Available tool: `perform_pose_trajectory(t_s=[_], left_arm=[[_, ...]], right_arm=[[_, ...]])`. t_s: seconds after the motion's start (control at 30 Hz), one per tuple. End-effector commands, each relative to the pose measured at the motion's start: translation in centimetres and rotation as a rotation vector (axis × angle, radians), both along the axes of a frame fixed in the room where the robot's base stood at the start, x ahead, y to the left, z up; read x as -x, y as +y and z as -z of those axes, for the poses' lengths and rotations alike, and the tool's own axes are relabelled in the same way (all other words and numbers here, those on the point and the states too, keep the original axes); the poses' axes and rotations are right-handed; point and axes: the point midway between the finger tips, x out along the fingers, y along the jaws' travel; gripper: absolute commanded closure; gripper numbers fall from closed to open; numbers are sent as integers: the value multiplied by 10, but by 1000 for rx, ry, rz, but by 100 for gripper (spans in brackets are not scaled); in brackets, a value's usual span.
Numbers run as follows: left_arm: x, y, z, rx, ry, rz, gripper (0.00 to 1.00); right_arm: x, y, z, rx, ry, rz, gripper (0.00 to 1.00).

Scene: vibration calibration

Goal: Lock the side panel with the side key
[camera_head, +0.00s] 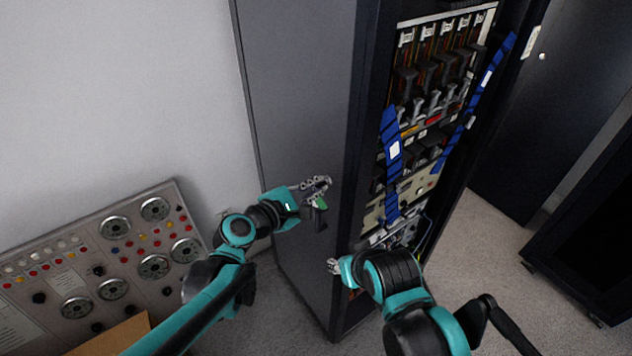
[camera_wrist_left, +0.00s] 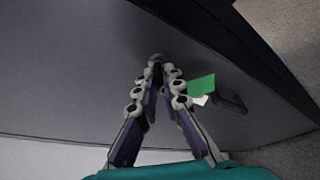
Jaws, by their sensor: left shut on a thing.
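The side panel (camera_head: 300,110) is the large dark grey flat side of the tall cabinet, and it fills much of the left wrist view (camera_wrist_left: 80,75). My left gripper (camera_head: 322,184) is shut on the side key at the panel's lower part, near its front edge. The key itself is mostly hidden between the fingers. A green tag (camera_head: 321,203) and a dark piece (camera_head: 320,222) hang beside the fingertips. The tag also shows in the left wrist view (camera_wrist_left: 201,85). I cannot tell how far the key sits in a lock. My right gripper (camera_head: 334,266) is by the cabinet's lower front; its fingers are too small to read.
The cabinet's open front shows breakers, wiring and blue straps (camera_head: 393,150). A grey control panel (camera_head: 100,260) with dials and buttons stands at the left. Another dark cabinet (camera_head: 590,220) stands at the right. Grey carpet (camera_head: 480,235) lies clear between the cabinets.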

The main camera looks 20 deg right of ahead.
Motion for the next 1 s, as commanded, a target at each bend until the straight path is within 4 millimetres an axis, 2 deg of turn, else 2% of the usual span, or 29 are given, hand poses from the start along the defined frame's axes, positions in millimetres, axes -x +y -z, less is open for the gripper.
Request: perform_pose_trajectory(t_s=[0.2, 0.6, 1.0], left_arm=[[-2, 1, -2, 69, 193, 0, 100], [-4, 1, -2, 191, 527, -1, 100], [-4, 2, -1, 261, 722, 0, 100]], right_arm=[[0, 0, -10, 0, 0, 0, 60], [0, 0, -17, 0, 0, 0, 60], [0, 0, -17, 0, 0, 0, 60]])
